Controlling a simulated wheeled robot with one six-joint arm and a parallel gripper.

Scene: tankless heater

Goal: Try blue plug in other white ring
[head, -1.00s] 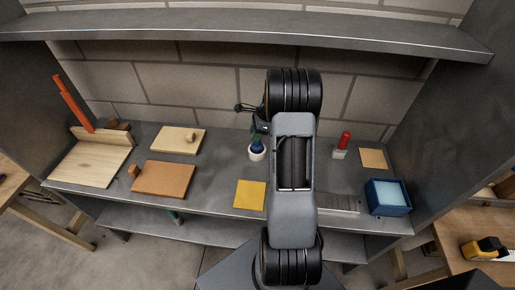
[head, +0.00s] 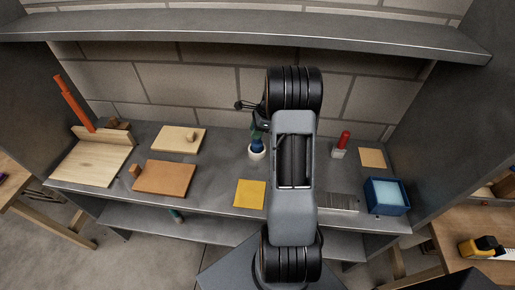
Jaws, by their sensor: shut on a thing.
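The blue plug (head: 256,143) stands upright at a white ring (head: 256,155) on the grey bench, left of my arm. The ring shows around the plug's lower part; I cannot tell how deep the plug sits. My gripper (head: 258,128) is at the top of the plug, shut on it, and partly hidden by my own arm. No second white ring shows; my arm covers part of the bench.
A yellow square (head: 250,194) lies in front of the ring. Wooden boards (head: 164,178) lie at left. A red-handled item (head: 341,145) and a blue box (head: 387,196) stand at right. A shelf (head: 250,30) overhangs the bench.

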